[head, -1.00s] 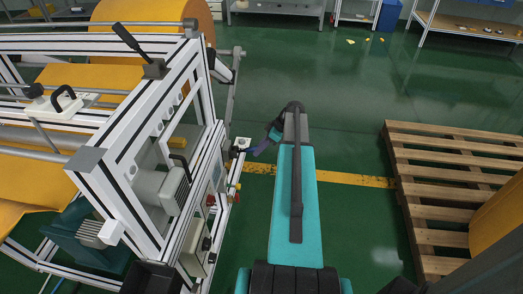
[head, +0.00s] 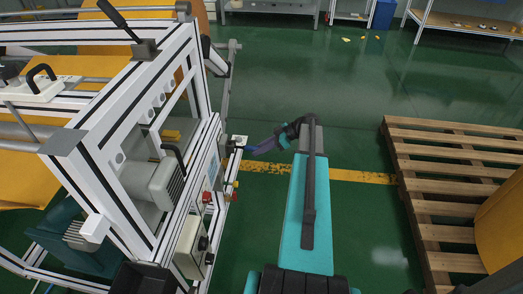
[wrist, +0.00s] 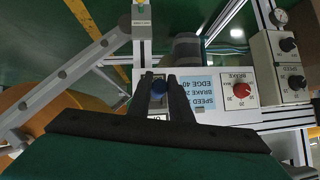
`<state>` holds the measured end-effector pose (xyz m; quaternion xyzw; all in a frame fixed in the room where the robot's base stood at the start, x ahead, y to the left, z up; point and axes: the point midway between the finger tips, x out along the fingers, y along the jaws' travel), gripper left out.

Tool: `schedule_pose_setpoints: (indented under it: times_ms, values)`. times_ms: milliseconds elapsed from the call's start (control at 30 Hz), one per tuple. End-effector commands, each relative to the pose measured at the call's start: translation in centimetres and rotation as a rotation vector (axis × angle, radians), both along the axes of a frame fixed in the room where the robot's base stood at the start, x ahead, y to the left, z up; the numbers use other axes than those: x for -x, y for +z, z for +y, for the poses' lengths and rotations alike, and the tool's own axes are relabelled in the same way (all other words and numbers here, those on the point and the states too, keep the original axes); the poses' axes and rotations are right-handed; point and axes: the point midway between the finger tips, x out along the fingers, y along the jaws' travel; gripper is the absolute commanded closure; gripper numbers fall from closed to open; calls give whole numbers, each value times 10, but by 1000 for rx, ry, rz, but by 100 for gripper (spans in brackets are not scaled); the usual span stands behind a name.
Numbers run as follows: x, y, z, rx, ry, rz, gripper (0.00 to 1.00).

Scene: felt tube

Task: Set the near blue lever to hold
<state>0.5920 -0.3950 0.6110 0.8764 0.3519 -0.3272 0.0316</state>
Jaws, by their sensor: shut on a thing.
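A blue lever knob (wrist: 158,87) shows in the wrist view in front of a pale panel (wrist: 210,84) with a printed speed, brake and edge label. My gripper (wrist: 160,77) has its two dark fingers on either side of this knob and is shut on it. The fingers and knob cover part of the plate behind, so I cannot read the lever's setting marks. In the head view my gripper (head: 241,149) is small beside the right side of the white-framed machine (head: 130,115), and the lever cannot be made out there.
A red brake dial (wrist: 242,90) sits on the panel right of my fingers. Grey boxes with black knobs (wrist: 288,45) stand farther right. In the head view, a wooden pallet (head: 440,180) lies to the right. Green floor (head: 300,80) is clear beyond my arm.

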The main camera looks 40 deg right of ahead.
Motion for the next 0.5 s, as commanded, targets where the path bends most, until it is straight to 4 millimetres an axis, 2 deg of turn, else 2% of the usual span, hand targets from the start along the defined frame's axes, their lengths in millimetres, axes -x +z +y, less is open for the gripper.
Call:
schedule_pose_setpoints:
  times_ms: [367,400,467,500]
  values:
    - [-4,2,5,-3,5,-6,100]
    - [-5,2,6,-3,5,-6,75]
    - [-5,2,6,-3,7,-6,65]
    - [-5,2,6,-2,7,-5,63]
